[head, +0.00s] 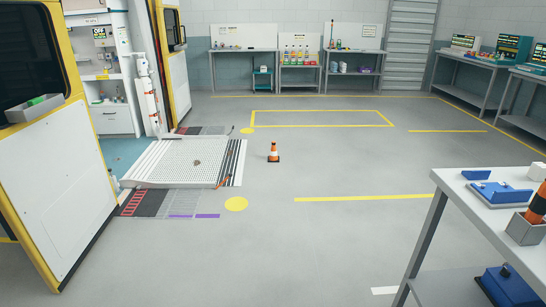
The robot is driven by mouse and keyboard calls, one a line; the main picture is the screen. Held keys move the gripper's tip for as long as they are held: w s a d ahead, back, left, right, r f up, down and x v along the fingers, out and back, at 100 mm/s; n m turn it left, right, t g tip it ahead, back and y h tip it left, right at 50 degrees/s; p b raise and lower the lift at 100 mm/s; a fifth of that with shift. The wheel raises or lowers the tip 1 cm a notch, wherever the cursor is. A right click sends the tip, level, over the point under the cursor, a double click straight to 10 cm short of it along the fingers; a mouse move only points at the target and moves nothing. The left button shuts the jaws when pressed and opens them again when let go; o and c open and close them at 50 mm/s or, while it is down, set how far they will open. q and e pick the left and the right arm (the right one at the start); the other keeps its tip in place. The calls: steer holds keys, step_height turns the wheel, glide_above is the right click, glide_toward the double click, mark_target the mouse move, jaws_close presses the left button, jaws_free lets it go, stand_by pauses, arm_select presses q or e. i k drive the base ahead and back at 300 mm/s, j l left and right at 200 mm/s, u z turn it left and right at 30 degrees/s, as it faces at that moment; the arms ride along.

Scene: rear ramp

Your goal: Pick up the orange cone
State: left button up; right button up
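A small orange cone (273,152) with a white band and a dark base stands upright on the grey floor, just right of the ramp plate. A second orange and black object (538,206), perhaps another cone, is partly cut off at the right edge and sits in a grey holder on the near table. Neither of my grippers shows in the head view.
The white ramp plate (186,160) extends from the yellow-framed vehicle (50,170) at the left. A near table (470,205) stands at the right with a blue tray (500,191). Workbenches line the back wall. The floor around the cone's front and right is clear.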

mark_target(273, 158)
steer(key=i+l+z, duration=0.25)
steer(key=i, duration=0.75)
steer(key=i+z, duration=0.25)
steer(key=i, duration=4.8)
steer(key=l, duration=0.1)
